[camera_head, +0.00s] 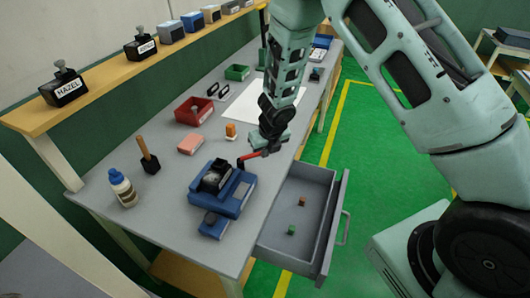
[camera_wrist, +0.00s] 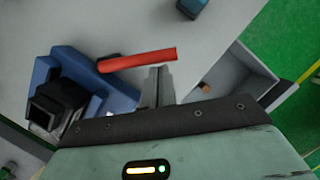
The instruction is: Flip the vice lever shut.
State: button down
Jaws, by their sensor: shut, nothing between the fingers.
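The blue vice (camera_head: 234,199) sits near the front edge of the grey bench, with a dark part (camera_head: 212,180) in it. In the wrist view the vice (camera_wrist: 118,88) is at the left. Its red lever (camera_head: 250,156) sticks out from the vice's far right side, toward the bench edge. In the wrist view the lever (camera_wrist: 140,60) lies crosswise just beyond my fingertips. My gripper (camera_wrist: 157,78) is shut and empty, beside the lever. I cannot tell whether it touches. In the head view my gripper (camera_head: 266,150) partly hides the lever's outer end.
An open drawer (camera_head: 300,188) with two small blocks juts out below the bench edge. A glue bottle (camera_head: 123,188), a mallet (camera_head: 149,158), a pink block (camera_head: 190,144), an orange block (camera_head: 230,131) and a red bin (camera_head: 194,110) stand around the vice.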

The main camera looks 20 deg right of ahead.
jog(key=shift+w+d+r+n+p, duration=0.2)
jog(key=shift+w+n+p, duration=0.45)
jog(key=shift+n, duration=0.15)
jog(key=shift+w+f+n+y+p, duration=0.2)
jog(key=shift+w+n+y+p, duration=0.7)
jog(key=shift+n, duration=0.8)
jog(key=shift+w, duration=0.2)
